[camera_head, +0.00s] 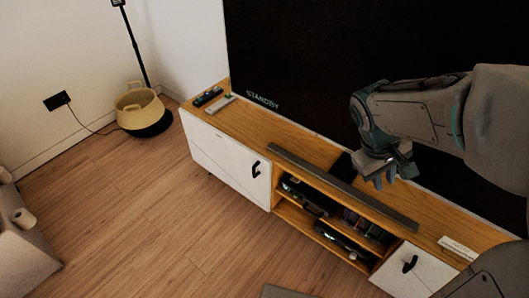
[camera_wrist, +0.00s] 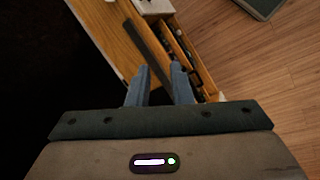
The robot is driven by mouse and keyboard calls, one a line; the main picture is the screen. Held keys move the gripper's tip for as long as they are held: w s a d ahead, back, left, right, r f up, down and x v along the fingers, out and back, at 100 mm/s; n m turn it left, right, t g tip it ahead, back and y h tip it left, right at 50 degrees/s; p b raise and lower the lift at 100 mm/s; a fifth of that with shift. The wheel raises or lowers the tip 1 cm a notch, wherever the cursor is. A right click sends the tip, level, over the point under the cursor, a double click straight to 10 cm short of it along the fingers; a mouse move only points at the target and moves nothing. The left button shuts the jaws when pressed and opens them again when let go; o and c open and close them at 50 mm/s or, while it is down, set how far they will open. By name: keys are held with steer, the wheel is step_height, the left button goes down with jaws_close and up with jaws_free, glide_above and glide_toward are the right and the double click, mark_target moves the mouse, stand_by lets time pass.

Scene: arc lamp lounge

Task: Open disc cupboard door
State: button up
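A low wooden TV cabinet (camera_head: 310,143) has two white doors. The left door (camera_head: 222,158) has a black handle (camera_head: 255,169) near its right edge and looks shut. The right door (camera_head: 398,278) has a black handle (camera_head: 409,264) and also looks shut; my arm partly hides it. Neither door is marked as the disc cupboard. My gripper (camera_head: 384,180) is above the cabinet top, right of the middle, apart from both handles. In the wrist view its two fingers (camera_wrist: 160,82) stand apart with nothing between them, over the cabinet.
A long dark soundbar (camera_head: 342,188) lies along the cabinet top. Open shelves (camera_head: 318,223) between the doors hold devices and small items. A large black TV screen (camera_head: 310,60) stands behind. A basket (camera_head: 140,108) sits at the far left. The wooden floor (camera_head: 170,215) before the left door is clear.

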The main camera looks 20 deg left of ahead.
steer(key=w+a+f+n+t+h+b, duration=0.2)
steer(key=w+a+f+n+h+b, duration=0.35)
steer(key=w+f, duration=0.55)
steer(key=n+t+y+b, duration=0.6)
steer(key=n+t+b, duration=0.85)
steer(key=n, duration=0.65)
glide_toward(254, 175)
steer(key=b+x, duration=0.1)
steer(key=x, duration=0.2)
steer(key=b+x, duration=0.1)
steer(key=x, duration=0.3)
steer(key=r+b+x, duration=0.1)
steer(key=x, duration=0.2)
steer(key=shift+w+a, duration=0.1)
steer(key=shift+w, duration=0.25)
jaws_close()
